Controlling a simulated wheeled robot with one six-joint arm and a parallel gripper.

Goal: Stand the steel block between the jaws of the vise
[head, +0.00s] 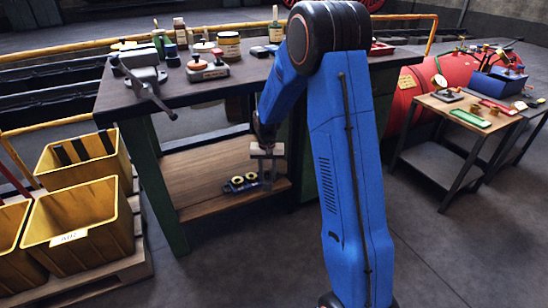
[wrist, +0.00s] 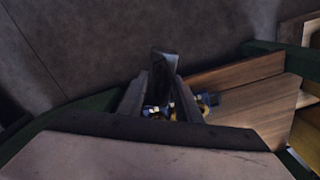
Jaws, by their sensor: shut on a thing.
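The steel block (wrist: 165,62) is a dark grey, flat-sided piece held between the two fingers of my gripper (wrist: 166,82) in the wrist view. My gripper also shows in the head view (head: 267,174), pointing down in front of the workbench, below its top and near the lower shelf. The block is hard to make out there. The grey vise (head: 142,68) sits at the left end of the workbench top, with its handle hanging over the front edge. My gripper is well to the right of it and lower. The gap between its jaws is too small to judge.
A blue-and-yellow item (head: 240,184) lies on the lower shelf (head: 205,185) beside my gripper. Yellow crates (head: 80,262) stand at left. A small table (head: 445,103) with tools stands at right.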

